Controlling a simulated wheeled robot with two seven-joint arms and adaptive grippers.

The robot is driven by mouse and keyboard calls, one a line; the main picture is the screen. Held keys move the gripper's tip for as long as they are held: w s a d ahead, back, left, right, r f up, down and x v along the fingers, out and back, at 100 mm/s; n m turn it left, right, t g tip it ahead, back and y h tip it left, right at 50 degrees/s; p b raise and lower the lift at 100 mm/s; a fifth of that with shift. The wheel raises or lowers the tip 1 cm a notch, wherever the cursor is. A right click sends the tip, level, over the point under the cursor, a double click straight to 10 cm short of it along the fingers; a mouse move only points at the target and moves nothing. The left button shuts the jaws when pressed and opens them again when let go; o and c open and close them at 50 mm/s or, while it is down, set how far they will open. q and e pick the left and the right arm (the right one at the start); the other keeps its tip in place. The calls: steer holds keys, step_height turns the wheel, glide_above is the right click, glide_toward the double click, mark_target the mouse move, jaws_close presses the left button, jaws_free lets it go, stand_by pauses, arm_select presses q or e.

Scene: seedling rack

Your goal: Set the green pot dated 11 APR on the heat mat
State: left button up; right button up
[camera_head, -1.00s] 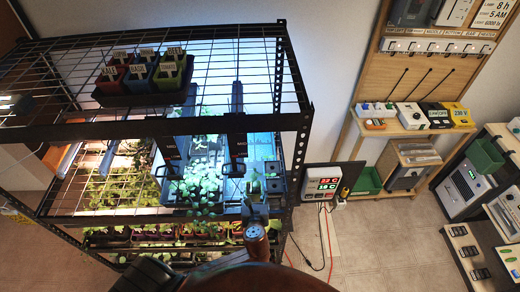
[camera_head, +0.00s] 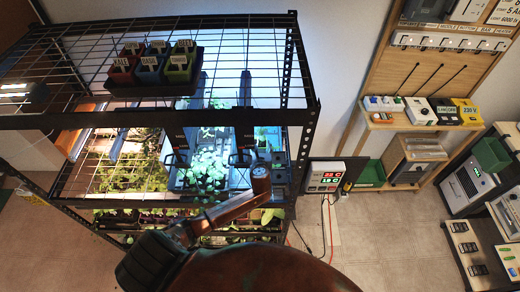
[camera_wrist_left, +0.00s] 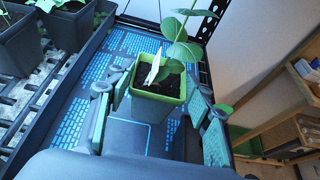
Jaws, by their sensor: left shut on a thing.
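In the left wrist view a green pot (camera_wrist_left: 158,112) holds dark soil, a leafy seedling and a white label. The label's date cannot be read. My left gripper (camera_head: 264,156) is shut on this pot, with a finger on either side of it. Below and around the pot lies a dark mat with blue printed marks (camera_wrist_left: 130,42), which looks like the heat mat. I cannot tell whether the pot touches it. In the head view the gripper is inside the lit right end of the rack, small and partly hidden by my arm. My right gripper is not in view.
Black pots (camera_wrist_left: 70,27) stand in a tray left of the mat. The wire rack (camera_head: 220,117) has uprights and a top shelf close around the arm. Labelled pots (camera_head: 150,70) stand on top. A controller box (camera_head: 325,176) with red and green digits is to the right.

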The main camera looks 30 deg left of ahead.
mark_target(260, 151)
arm_select(q)
steer(key=shift+w+f, duration=0.1)
steer(key=shift+f, duration=1.65)
steer(key=shift+f, duration=0.1)
steer(key=o, duration=1.3)
steer(key=v, duration=1.2)
steer(key=shift+a, duration=0.1)
